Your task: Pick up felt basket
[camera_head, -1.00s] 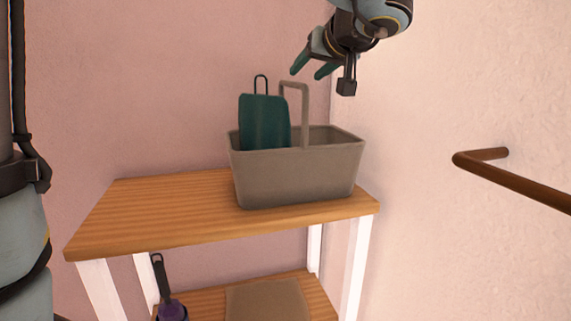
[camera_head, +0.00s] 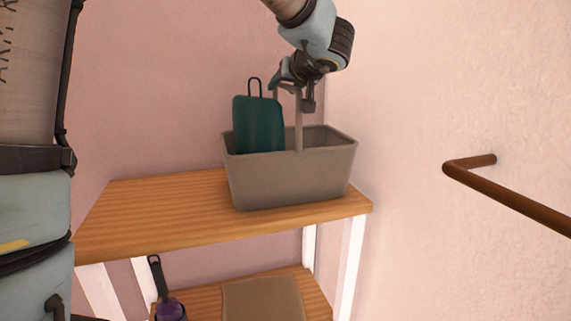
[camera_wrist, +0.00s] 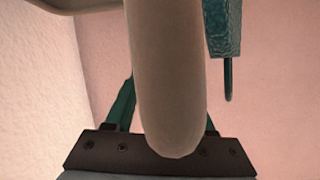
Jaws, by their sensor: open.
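The felt basket (camera_head: 290,180) is grey-brown and stands upright on the top wooden shelf, with a tall arched handle (camera_head: 299,120) over it. A teal object with a wire loop (camera_head: 258,124) stands in its left part. My gripper (camera_head: 276,86) is at the top of the handle, behind and around it as far as I can tell. In the wrist view the handle (camera_wrist: 168,80) fills the middle, between the teal fingers of my open gripper (camera_wrist: 168,105). The teal object (camera_wrist: 222,28) also shows there at upper right. Finger contact with the handle cannot be seen.
The wooden shelf top (camera_head: 150,205) is clear left of the basket. A brown rail (camera_head: 510,192) juts from the right wall (camera_head: 440,80). The lower shelf holds a purple item with a dark handle (camera_head: 167,295) and a flat brown box (camera_head: 262,300).

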